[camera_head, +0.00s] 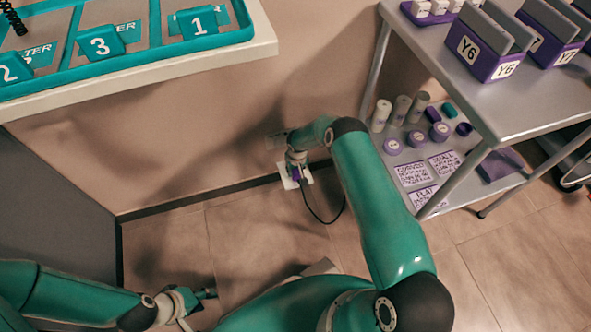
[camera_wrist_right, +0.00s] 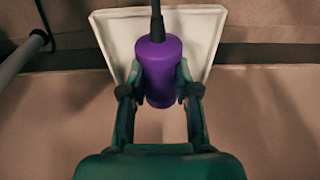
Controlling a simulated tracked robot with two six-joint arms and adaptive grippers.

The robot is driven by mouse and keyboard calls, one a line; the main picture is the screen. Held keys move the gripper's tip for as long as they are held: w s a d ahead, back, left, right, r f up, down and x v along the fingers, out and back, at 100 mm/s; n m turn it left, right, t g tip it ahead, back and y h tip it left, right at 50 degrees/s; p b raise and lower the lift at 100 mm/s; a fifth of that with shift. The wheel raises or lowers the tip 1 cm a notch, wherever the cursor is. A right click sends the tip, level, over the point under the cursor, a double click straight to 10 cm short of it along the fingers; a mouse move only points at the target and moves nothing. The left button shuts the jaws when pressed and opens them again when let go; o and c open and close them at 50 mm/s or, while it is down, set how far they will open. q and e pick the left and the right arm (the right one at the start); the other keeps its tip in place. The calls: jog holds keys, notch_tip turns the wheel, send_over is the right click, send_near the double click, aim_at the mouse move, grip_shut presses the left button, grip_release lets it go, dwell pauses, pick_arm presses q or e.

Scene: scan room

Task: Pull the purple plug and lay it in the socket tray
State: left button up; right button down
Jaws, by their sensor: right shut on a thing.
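The purple plug (camera_wrist_right: 160,68) is in the middle of the right wrist view, with a black cord leaving its top. A white wall plate (camera_wrist_right: 203,38) shows behind it, low on the wall. My right gripper (camera_wrist_right: 160,82) has a finger on each side of the plug and is shut on it. I cannot tell whether the plug is still seated in the plate. In the head view the plug (camera_head: 295,173) is mostly hidden by my right gripper (camera_head: 295,165). My left gripper (camera_head: 208,294) is empty near the bottom left; its fingers are too small to read. I cannot identify the socket tray for certain.
A teal tray (camera_head: 150,58) with numbered tags lies on a white counter at the upper left. A grey table (camera_head: 500,100) with purple Y6 holders (camera_head: 484,60) stands at the right. Its lower shelf (camera_head: 462,150) holds bottles and labelled cards. The floor (camera_head: 490,250) at the lower right is clear.

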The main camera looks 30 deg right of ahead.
jog(key=c, duration=0.8)
grip_release()
jog(key=shift+r, duration=0.1)
